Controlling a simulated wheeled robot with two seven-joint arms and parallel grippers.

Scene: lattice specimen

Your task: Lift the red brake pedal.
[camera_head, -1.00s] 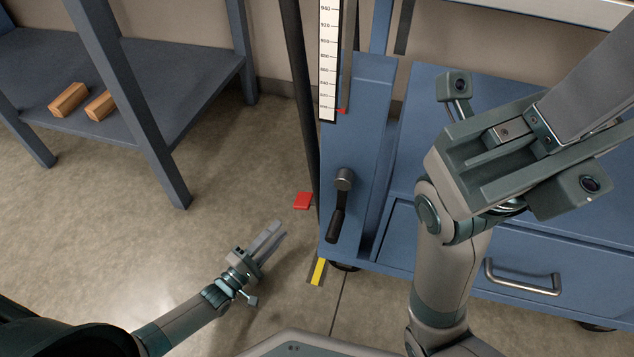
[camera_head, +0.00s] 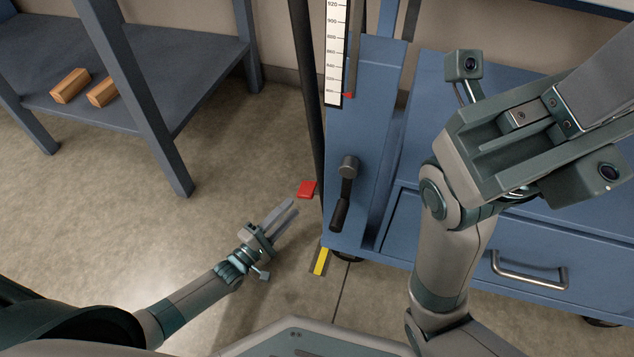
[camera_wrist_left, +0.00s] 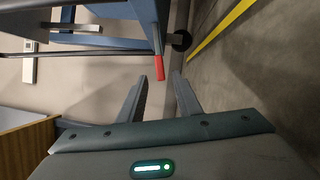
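The red brake pedal (camera_head: 307,189) is a small flat red piece low at the left side of the blue wheeled frame, by a dark post. In the left wrist view the pedal (camera_wrist_left: 159,68) shows as a red end on a bar, just ahead of the fingertips. My left gripper (camera_head: 291,208) is open and empty, a short way from the pedal; its fingers (camera_wrist_left: 158,82) appear on either side of the pedal's line, apart from it. My right gripper (camera_head: 595,105) is large at upper right, its fingertips cut off by the frame.
The blue frame (camera_head: 370,140) carries a crank handle (camera_head: 344,195) and a scale (camera_head: 336,50). A blue drawer unit stands right. A yellow strip (camera_head: 320,262) lies on the floor. A blue shelf (camera_head: 190,75) with wooden blocks (camera_head: 70,86) stands left. Floor between is clear.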

